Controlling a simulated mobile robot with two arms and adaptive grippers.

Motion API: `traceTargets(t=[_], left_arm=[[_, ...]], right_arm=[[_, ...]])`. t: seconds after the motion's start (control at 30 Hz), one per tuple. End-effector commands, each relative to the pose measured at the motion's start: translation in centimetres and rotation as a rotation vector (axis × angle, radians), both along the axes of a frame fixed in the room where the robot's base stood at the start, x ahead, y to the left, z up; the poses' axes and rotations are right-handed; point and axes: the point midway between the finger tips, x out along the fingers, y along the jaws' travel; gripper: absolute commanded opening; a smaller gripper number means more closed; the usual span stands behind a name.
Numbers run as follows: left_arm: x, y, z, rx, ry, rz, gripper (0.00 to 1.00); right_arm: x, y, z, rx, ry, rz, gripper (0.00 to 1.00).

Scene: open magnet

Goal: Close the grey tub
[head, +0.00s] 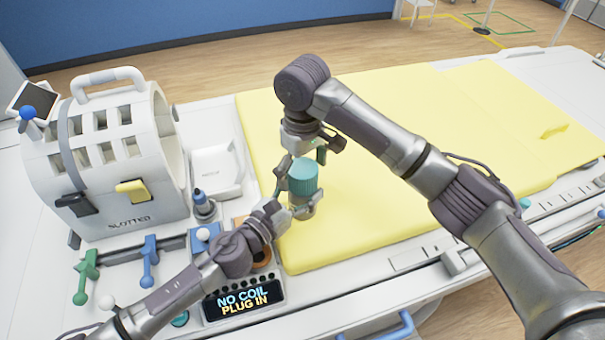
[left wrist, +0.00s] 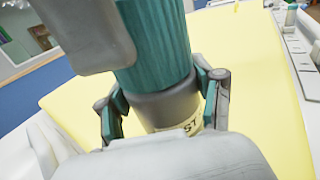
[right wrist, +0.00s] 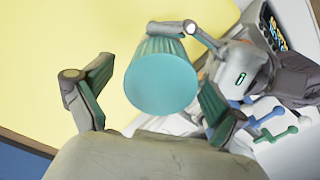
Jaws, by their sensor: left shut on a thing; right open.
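The grey tub (left wrist: 165,108) stands upright in my left gripper (left wrist: 165,110), with part of a pale lettered label showing below. A ribbed teal lid (head: 303,174) sits on top of the tub; I cannot tell how tight it is. The lid also fills the upper middle of the left wrist view (left wrist: 158,45). My left gripper (head: 300,203) is shut around the tub's body over the yellow pad. My right gripper (right wrist: 150,95) is open just above the lid, its fingers apart on either side of the lid's round flat top (right wrist: 162,80), without clear contact.
A yellow pad (head: 400,120) covers the bed and is mostly clear to the right. A white slotted ring-shaped machine (head: 120,155) stands at left, beside a white tray (head: 215,172). A display panel (head: 243,300) and colored levers (head: 149,260) lie in front.

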Motion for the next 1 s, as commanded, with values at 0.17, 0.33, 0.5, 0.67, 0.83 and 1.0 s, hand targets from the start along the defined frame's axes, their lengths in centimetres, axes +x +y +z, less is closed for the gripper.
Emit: traceTargets(t=[0.17, 0.33, 0.5, 0.67, 0.83, 1.0], left_arm=[[0.0, 0.0, 0.0, 0.000, 0.000, 0.001, 0.00], [0.0, 0.0, 0.0, 0.000, 0.000, 0.001, 0.00], [0.0, 0.1, 0.0, 0.000, 0.000, 0.002, 0.00], [0.1, 0.1, 0.0, 0.000, 0.000, 0.002, 0.00], [0.1, 0.1, 0.0, 0.000, 0.000, 0.002, 0.00], [0.1, 0.1, 0.0, 0.001, -0.001, 0.002, 0.81]], right_arm=[[0.1, 0.1, 3.9, 0.003, -0.005, 0.000, 0.96], [0.1, 0.0, 7.5, 0.000, -0.006, -0.001, 0.96], [0.1, 0.0, 9.7, 0.000, -0.004, 0.000, 0.96], [0.0, 0.0, 10.5, 0.001, -0.001, 0.000, 0.96], [0.0, 0.0, 10.5, 0.001, 0.000, 0.000, 0.96], [0.0, 0.0, 10.5, 0.001, 0.000, 0.000, 0.96]])
